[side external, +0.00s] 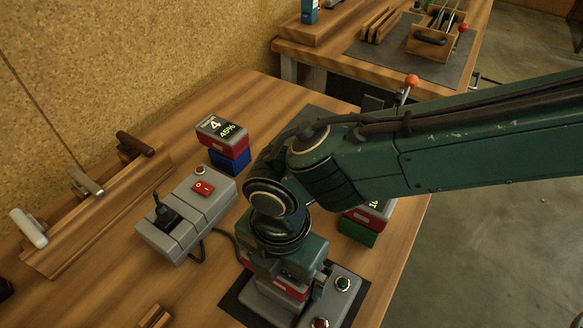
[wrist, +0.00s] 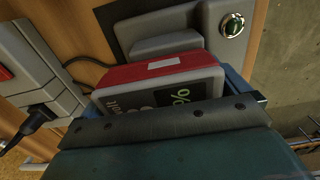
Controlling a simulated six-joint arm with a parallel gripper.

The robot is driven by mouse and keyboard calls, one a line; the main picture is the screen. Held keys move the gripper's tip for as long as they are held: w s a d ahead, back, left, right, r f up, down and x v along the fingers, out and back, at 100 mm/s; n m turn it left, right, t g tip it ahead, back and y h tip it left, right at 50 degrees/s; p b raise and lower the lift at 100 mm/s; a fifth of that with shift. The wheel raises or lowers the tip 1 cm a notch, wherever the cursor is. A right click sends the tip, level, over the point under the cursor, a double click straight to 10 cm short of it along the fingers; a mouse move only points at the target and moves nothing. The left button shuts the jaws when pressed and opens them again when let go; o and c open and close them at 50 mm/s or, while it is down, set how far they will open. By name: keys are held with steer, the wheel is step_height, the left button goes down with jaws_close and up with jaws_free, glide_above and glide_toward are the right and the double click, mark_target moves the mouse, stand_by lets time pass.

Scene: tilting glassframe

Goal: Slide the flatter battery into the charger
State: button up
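The charger is a grey unit on a dark mat, with a green-lit button, in the side view (side external: 343,288) and at the top of the wrist view (wrist: 185,20). A red-and-grey battery (side external: 290,290) is at the charger under my gripper (side external: 285,272). In the wrist view the battery (wrist: 150,72) lies between the two fingers, its percent display partly hidden by my gripper (wrist: 170,98). My gripper appears shut on it. I cannot tell whether it is seated. Another battery (side external: 222,137), reading 45%, stands left of my arm. A red-and-green battery (side external: 360,228) is partly hidden behind my arm.
A grey switch box (side external: 188,210) with a red rocker switch, black plug and cable sits left of the charger. A wooden rack (side external: 95,210) with tools lies along the wall. A second bench (side external: 375,50) stands behind.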

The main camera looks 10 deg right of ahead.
steer(key=shift+r, duration=0.1)
step_height(320, 180, up, 13)
steer(key=shift+r, duration=0.35)
stand_by(0.4)
stand_by(0.5)
